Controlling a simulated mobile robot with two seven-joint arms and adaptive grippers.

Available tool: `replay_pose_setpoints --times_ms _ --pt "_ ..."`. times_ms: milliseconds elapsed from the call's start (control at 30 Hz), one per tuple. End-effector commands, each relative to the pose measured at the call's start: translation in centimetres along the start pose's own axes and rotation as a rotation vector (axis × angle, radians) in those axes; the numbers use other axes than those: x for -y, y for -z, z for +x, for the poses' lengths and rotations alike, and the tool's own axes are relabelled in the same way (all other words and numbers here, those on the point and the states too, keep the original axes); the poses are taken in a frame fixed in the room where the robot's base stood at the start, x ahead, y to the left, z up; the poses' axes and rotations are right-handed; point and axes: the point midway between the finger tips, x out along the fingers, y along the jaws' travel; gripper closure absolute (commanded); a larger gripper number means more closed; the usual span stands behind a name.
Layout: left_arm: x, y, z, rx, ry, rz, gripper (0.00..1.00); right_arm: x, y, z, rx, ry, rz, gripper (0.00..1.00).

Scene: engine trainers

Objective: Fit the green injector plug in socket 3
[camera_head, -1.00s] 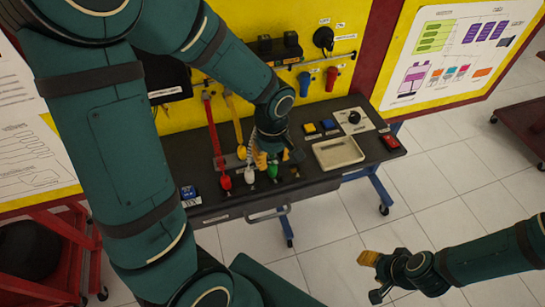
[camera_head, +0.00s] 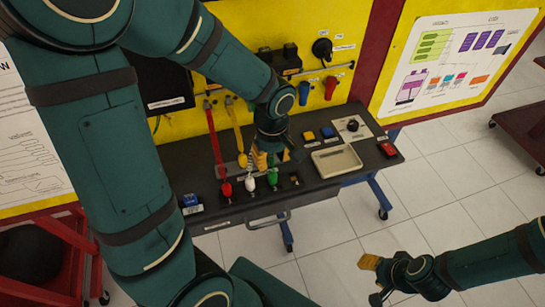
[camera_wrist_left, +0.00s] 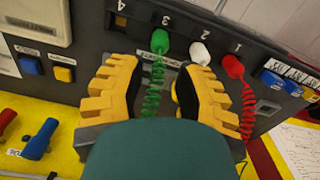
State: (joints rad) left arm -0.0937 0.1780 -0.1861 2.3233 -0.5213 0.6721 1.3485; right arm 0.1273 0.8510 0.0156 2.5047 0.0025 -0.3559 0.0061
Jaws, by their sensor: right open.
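The green injector plug (camera_head: 271,173) stands upright at the front of the dark bench. In the left wrist view the green plug (camera_wrist_left: 160,41) is at the position marked 3, with its coiled green cable running back between my fingers. The plug hides its socket, so its depth cannot be told. My left gripper (camera_head: 259,159) is just behind the plug. In the left wrist view its yellow fingers (camera_wrist_left: 160,68) are spread apart on either side of the green cable, clear of the plug. My right gripper (camera_head: 368,262) is open and empty, over the floor at lower right.
The white plug (camera_head: 250,183) and red plug (camera_head: 226,189) stand left of the green one, at positions 2 and 1. An empty socket (camera_wrist_left: 120,20) is at position 4. A cream tray (camera_head: 337,161) and several coloured buttons lie to the right on the bench.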

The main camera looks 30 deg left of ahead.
Motion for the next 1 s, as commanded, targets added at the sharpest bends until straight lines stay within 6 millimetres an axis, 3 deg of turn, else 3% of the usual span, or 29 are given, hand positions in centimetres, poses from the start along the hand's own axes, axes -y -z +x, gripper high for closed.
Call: replay_pose_setpoints --times_ms 33,100,433,567,1000 --pt "0.0 0.0 0.0 0.000 0.000 0.000 0.53 0.0 0.0 0.0 0.000 0.000 0.000 0.53" --pt "0.0 0.0 0.1 0.000 0.000 0.000 0.29 0.0 0.0 0.0 0.000 0.000 0.000 0.53" --pt "0.0 0.0 -0.1 0.000 0.000 0.000 0.28 0.0 0.0 0.0 0.000 0.000 0.000 0.53" --pt "-0.1 0.1 -1.0 -0.002 -0.003 -0.001 0.28 0.0 0.0 0.0 0.000 0.000 0.000 0.53" --pt "-0.1 0.0 -9.3 -0.003 -0.004 0.000 0.28 0.0 0.0 0.0 0.000 0.000 0.000 0.53"
